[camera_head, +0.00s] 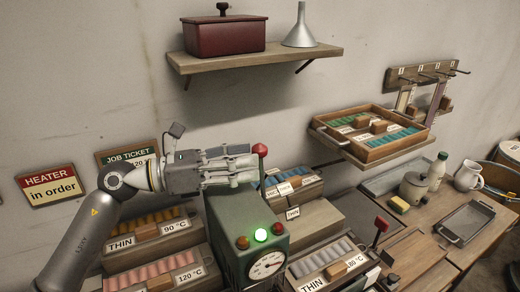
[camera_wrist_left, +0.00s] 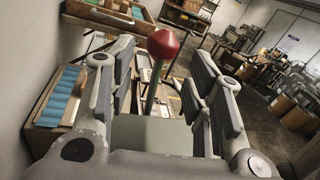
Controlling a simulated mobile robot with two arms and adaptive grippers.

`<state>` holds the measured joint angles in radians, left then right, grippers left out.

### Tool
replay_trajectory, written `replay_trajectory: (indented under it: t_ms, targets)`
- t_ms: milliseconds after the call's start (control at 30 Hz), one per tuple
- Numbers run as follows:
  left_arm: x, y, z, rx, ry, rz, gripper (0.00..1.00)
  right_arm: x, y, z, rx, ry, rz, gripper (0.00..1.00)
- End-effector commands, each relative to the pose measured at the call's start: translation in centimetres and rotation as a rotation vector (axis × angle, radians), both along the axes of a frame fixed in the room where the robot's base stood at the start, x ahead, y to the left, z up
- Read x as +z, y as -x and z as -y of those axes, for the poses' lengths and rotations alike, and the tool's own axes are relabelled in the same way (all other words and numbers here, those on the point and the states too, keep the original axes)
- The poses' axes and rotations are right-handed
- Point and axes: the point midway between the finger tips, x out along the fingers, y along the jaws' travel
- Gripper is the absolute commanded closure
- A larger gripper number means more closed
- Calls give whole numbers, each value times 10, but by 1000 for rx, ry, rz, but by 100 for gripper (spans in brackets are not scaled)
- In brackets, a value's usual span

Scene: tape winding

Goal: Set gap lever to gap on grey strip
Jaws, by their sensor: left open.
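I cannot tell whether a finger touches the shaft. I cannot make out a grey strip or gap marks. My right gripper is out of view.
A second red-knobbed lever (camera_head: 381,223) stands to the right. Racks of coloured rolls flank the machine, with signs such as 90 °C (camera_head: 174,226). A wooden shelf (camera_head: 290,57) with a red box (camera_head: 224,36) and a funnel (camera_head: 300,30) hangs above. A tray of rolls (camera_head: 374,152) is at right.

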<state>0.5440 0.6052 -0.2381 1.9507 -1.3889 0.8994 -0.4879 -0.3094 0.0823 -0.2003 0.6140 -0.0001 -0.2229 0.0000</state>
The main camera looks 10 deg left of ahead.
Motion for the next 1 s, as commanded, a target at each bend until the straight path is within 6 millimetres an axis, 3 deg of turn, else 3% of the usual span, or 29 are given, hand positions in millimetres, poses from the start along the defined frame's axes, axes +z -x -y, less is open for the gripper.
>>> replay_trajectory:
  t_ms: [233,600,1000]
  targets:
    - [2,-12,30,-1,1,0,53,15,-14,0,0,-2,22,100]
    - [0,-15,36,0,0,0,53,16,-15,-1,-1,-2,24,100]
    - [0,-14,36,0,-1,0,100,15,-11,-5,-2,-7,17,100]
